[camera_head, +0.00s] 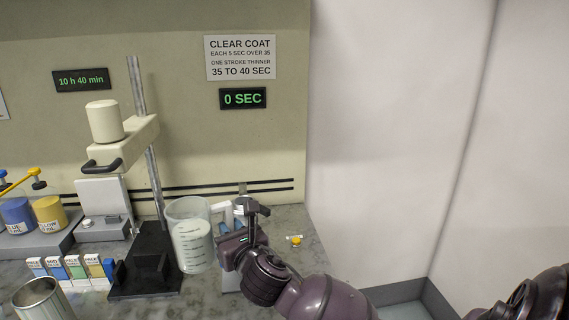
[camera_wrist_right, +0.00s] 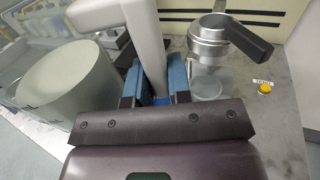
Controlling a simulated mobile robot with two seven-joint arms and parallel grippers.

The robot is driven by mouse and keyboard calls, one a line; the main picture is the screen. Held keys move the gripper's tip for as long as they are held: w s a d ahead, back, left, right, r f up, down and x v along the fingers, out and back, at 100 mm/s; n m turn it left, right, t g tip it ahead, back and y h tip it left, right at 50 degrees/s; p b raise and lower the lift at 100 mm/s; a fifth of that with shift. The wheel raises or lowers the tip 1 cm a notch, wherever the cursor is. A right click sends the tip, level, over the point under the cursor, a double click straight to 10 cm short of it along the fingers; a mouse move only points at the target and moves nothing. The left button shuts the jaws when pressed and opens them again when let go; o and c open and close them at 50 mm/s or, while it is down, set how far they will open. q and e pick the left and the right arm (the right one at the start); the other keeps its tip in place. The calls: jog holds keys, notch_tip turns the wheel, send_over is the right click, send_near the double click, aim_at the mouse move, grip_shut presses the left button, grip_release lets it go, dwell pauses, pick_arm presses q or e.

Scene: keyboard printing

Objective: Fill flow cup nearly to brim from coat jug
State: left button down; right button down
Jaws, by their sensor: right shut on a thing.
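The coat jug (camera_head: 188,236) is a clear graduated beaker with whitish liquid, in the middle of the head view and roughly upright. In the right wrist view the jug (camera_wrist_right: 62,88) fills the left side. My right gripper (camera_head: 228,236) is shut on its white handle, with blue finger pads on either side in the wrist view (camera_wrist_right: 160,84). The flow cup (camera_wrist_right: 208,38) is a metal cup with a dark handle, ahead and right of the gripper, apart from the jug. In the head view the gripper partly hides it. Its inside cannot be seen. My left gripper is not in view.
A clear vessel (camera_wrist_right: 207,86) sits under the flow cup. A yellow button (camera_head: 295,240) is to the right. A black stand base (camera_head: 147,268) is left of the jug, and an open metal can (camera_head: 42,300) is front left. The display (camera_head: 243,98) reads 0 SEC.

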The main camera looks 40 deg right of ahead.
jog(key=w+d+r+m+g+h+p, duration=0.1)
jog(key=w+d+r+m+g+h, duration=0.3)
jog(key=d, duration=0.7)
jog(key=d+r+m+g+h+p, duration=0.1)
jog(key=d+r+m+h+p, duration=0.3)
jog(key=d, duration=0.6)
notch_tip(320, 180, up, 6)
jog(key=d+n+t+b, duration=0.1)
jog(key=n+t+b, duration=0.1)
jog(key=n+t, duration=0.6)
jog(key=shift+s+d+f+n, duration=0.15)
jog(key=shift+s+d+n, duration=0.25)
jog(key=shift+n, duration=3.3)
jog(key=shift+a+n+t+y, duration=0.15)
jog(key=shift+n+t+y, duration=0.15)
jog(key=shift+n+t, duration=0.15)
